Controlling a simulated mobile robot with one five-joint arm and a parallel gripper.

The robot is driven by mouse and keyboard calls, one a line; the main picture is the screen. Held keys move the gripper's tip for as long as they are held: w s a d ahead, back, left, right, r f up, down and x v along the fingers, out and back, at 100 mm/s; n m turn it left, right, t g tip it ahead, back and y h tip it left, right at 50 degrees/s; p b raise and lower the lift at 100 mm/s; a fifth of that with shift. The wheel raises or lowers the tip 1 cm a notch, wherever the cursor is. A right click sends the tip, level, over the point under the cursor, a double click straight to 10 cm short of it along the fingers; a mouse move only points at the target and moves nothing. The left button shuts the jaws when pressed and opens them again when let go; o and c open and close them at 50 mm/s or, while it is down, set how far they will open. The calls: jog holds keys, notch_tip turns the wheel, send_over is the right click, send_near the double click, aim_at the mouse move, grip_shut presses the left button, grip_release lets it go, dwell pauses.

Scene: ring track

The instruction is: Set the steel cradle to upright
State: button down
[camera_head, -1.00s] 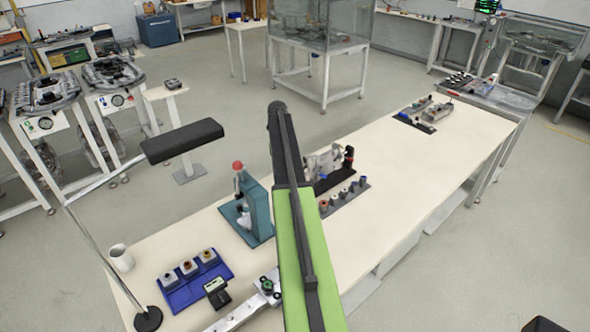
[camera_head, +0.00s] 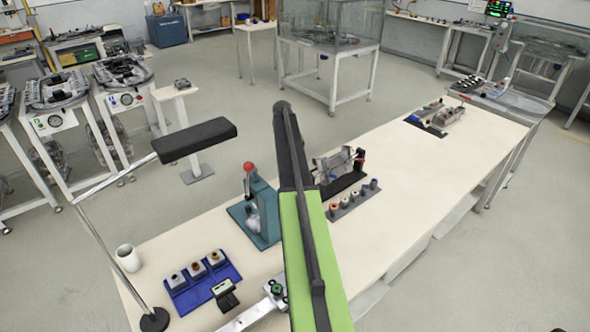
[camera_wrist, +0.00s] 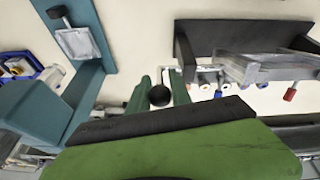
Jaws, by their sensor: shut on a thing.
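The steel cradle (camera_head: 334,166) is a silver frame on a dark base, just right of my arm in the head view. In the wrist view its silver frame (camera_wrist: 250,68) sits at the upper right beside a dark plate, and looks tilted. My gripper (camera_wrist: 160,92) shows two green fingers in the wrist view, shut on a round black knob (camera_wrist: 160,96). Whether the knob joins the cradle cannot be told. In the head view my arm hides the fingers.
A teal press (camera_head: 262,212) with a red knob stands left of my arm. A row of small parts on a dark strip (camera_head: 352,199) lies in front of the cradle. A blue tray (camera_head: 202,284), a white mug (camera_head: 127,258) and a lamp are at the left. The right table half is mostly clear.

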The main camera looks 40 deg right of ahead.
jog(key=c, duration=1.3)
grip_release()
jog(key=shift+s+r, duration=0.1)
jog(key=shift+s, duration=0.05)
notch_tip(320, 180, up, 5)
jog(key=p, duration=0.4)
jog(key=shift+f+p, duration=0.2)
jog(key=shift+p, duration=0.15)
jog(key=s+d+r+p, duration=0.1)
jog(key=s+r+p, duration=0.1)
jog(key=s, duration=0.1)
jog(key=s+d+r+p, duration=0.1)
jog(key=s+r+p, duration=0.1)
jog(key=s, duration=0.2)
jog(key=s+d+r+p, duration=0.2)
jog(key=s, duration=0.1)
jog(key=shift+s+r, duration=0.15)
jog(key=shift+s, duration=0.25)
